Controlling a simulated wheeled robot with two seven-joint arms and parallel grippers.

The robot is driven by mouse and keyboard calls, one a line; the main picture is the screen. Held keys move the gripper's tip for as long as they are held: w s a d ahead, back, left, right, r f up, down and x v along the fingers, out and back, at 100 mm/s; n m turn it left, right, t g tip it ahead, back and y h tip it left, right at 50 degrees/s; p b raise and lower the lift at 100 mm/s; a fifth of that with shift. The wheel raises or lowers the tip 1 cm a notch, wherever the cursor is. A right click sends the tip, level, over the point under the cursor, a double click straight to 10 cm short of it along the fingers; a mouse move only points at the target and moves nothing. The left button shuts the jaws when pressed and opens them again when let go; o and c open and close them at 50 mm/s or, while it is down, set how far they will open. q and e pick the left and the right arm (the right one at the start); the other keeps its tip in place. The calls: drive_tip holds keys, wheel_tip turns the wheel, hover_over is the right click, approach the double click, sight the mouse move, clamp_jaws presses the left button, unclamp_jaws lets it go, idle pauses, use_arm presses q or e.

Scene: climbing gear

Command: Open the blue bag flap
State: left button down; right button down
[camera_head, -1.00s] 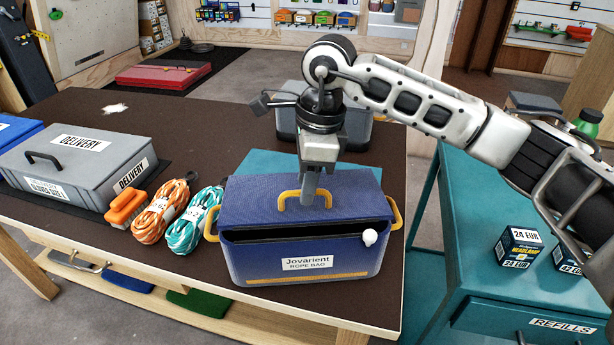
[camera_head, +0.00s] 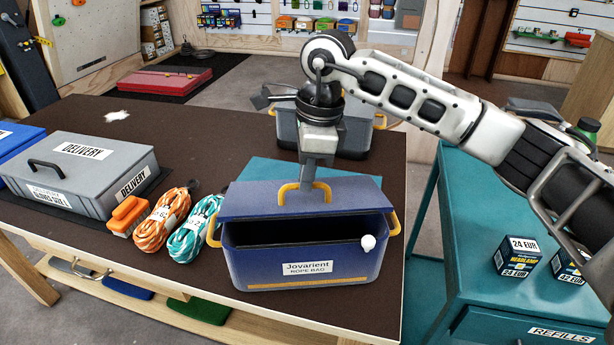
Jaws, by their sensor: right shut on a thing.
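The blue rope bag (camera_head: 250,270) stands on the dark table, its label facing me. Its blue flap (camera_head: 240,205) is tilted up at the front, with a dark gap showing between flap and bag body. A yellow handle (camera_head: 284,190) is fixed on the flap. My right gripper (camera_head: 308,184) points down at the flap and is shut on the yellow handle; the fingertips partly hide it. A white knob (camera_head: 367,242) sits at the bag's front right. My left gripper is not in view.
Orange and teal rope coils (camera_head: 190,232), an orange brush (camera_head: 127,215) and a grey delivery box (camera_head: 75,170) stand left of the bag. Another dark bag (camera_head: 350,137) is behind my gripper. A teal cabinet (camera_head: 470,240) with small boxes (camera_head: 517,256) is at the right.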

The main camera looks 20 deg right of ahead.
drive_tip(key=shift+r, duration=0.15)
drive_tip(key=shift+w+r+p, duration=0.3)
drive_tip(key=shift+w+r, duration=0.05)
drive_tip(key=shift+w, duration=0.1)
drive_tip(key=c, duration=0.8)
unclamp_jaws()
drive_tip(key=shift+d, duration=0.1)
drive_tip(key=shift+s+r+p, duration=0.2)
drive_tip(key=shift+r+p, duration=0.15)
drive_tip(key=shift+r, duration=0.25)
drive_tip(key=shift+s+r+p, duration=0.2)
drive_tip(key=shift+r+p, duration=0.15)
drive_tip(key=shift+r, duration=0.25)
drive_tip(key=shift+s+a+r+p, duration=0.15)
drive_tip(key=shift+s+r+p, duration=0.1)
drive_tip(key=shift+r, duration=0.4)
drive_tip(key=shift+s+a+r+p, duration=0.1)
drive_tip(key=shift+s+r+p, duration=0.15)
drive_tip(key=shift+r, duration=0.35)
drive_tip(key=shift+s, duration=0.1)
drive_tip(key=shift+s+a+r, duration=0.25)
drive_tip(key=shift+s+r, duration=0.4)
drive_tip(key=shift+s, duration=0.3)
drive_tip(key=shift+s+a+r, duration=0.2)
drive_tip(key=shift+s+r, duration=0.5)
drive_tip(key=shift+s, duration=0.25)
drive_tip(key=shift+s+a+r, duration=0.25)
drive_tip(key=shift+s+r, duration=0.4)
drive_tip(key=shift+s, duration=0.3)
